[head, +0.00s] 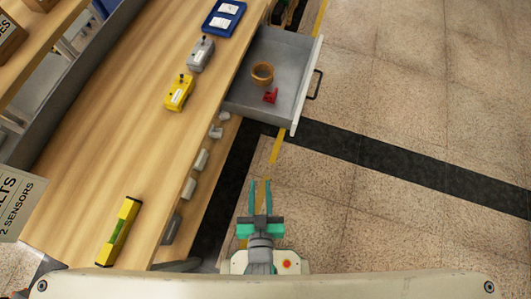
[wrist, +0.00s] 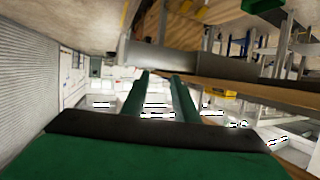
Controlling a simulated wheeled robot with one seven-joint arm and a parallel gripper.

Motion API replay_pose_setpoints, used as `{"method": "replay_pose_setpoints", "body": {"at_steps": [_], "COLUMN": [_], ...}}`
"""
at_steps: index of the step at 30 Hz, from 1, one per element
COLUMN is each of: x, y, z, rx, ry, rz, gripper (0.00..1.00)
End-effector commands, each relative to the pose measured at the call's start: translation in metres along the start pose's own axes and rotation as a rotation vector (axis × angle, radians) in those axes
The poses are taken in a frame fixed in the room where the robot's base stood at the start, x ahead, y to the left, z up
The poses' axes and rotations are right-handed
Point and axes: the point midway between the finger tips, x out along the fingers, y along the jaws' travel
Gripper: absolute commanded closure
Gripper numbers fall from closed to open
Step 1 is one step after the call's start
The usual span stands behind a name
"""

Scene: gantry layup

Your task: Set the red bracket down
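The red bracket (head: 271,96) lies in the open drawer (head: 246,109) at the right side of the workbench, near the drawer's front. A round tan ring-shaped thing (head: 262,74) sits just behind it in the same drawer. My gripper (head: 260,182) is well below the drawer in the head view, apart from the bracket. Its two green fingers are apart with nothing between them. In the wrist view the fingers (wrist: 160,90) also stand apart and empty. The bracket does not show in the wrist view.
On the wooden bench (head: 140,125) are a yellow box (head: 179,93), a grey box (head: 201,54), a blue tray (head: 224,18) and a yellow level (head: 119,231). The drawer juts out over the floor. The speckled floor (head: 430,100) to the right is clear.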

Motion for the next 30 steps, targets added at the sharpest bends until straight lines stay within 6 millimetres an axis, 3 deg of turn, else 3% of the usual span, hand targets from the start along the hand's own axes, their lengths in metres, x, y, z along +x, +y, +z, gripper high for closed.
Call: {"method": "replay_pose_setpoints", "body": {"at_steps": [3, 10, 15, 30], "x": [-0.042, -0.092, -0.103, -0.103], "y": [0.004, 0.011, 0.014, 0.014], "z": [-0.011, -0.037, -0.045, -0.045], "rx": [-0.002, -0.012, -0.014, -0.015], "ry": [0.025, 0.075, 0.090, 0.091], "rz": [-0.001, 0.018, 0.025, 0.025], "gripper": [0.73, 0.73, 0.73, 0.73]}}
